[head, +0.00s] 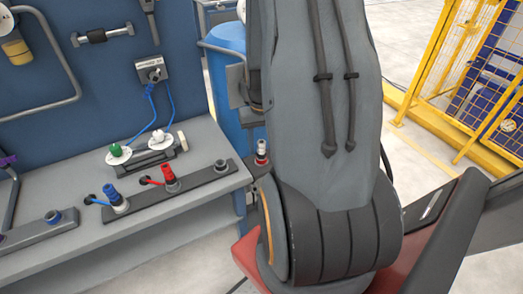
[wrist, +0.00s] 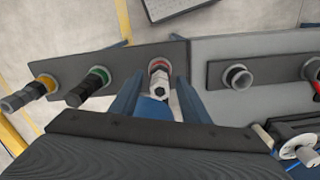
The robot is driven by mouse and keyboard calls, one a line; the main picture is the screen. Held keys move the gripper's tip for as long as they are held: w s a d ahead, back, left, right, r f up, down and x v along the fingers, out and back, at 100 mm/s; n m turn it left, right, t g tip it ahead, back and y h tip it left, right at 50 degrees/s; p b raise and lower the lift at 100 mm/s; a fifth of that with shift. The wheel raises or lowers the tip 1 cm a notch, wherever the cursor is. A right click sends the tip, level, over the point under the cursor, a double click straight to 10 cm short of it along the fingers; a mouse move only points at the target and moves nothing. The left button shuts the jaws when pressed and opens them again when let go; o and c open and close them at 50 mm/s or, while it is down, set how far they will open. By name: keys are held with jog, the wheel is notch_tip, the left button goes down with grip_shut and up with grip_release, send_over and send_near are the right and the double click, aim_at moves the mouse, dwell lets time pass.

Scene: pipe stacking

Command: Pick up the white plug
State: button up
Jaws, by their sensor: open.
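The white plug (wrist: 159,80) stands in a red-ringed socket on a dark plate (wrist: 125,63) in the wrist view. In the head view a white plug with a red band (head: 262,148) stands just left of my arm, apparently the same one. My gripper (wrist: 157,88) is open, with one finger on each side of the white plug in the wrist view. I cannot tell whether either finger touches it. The lower part of the plug is partly hidden by a blue part between the fingers. In the head view my gripper is hidden behind my arm.
A green-ringed plug (wrist: 88,87) and a yellow-ringed plug (wrist: 30,93) are left of the white one. An empty socket (wrist: 238,77) is to its right. In the head view, red (head: 169,176) and blue (head: 114,198) plugs stand on the grey bench (head: 130,232).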

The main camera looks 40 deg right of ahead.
grip_shut()
dwell(0.3)
jog(key=shift+r+b, duration=1)
jog(key=shift+r, duration=4)
jog(key=shift+r, duration=0.1)
notch_tip(320, 180, up, 8)
jog(key=p, duration=0.7)
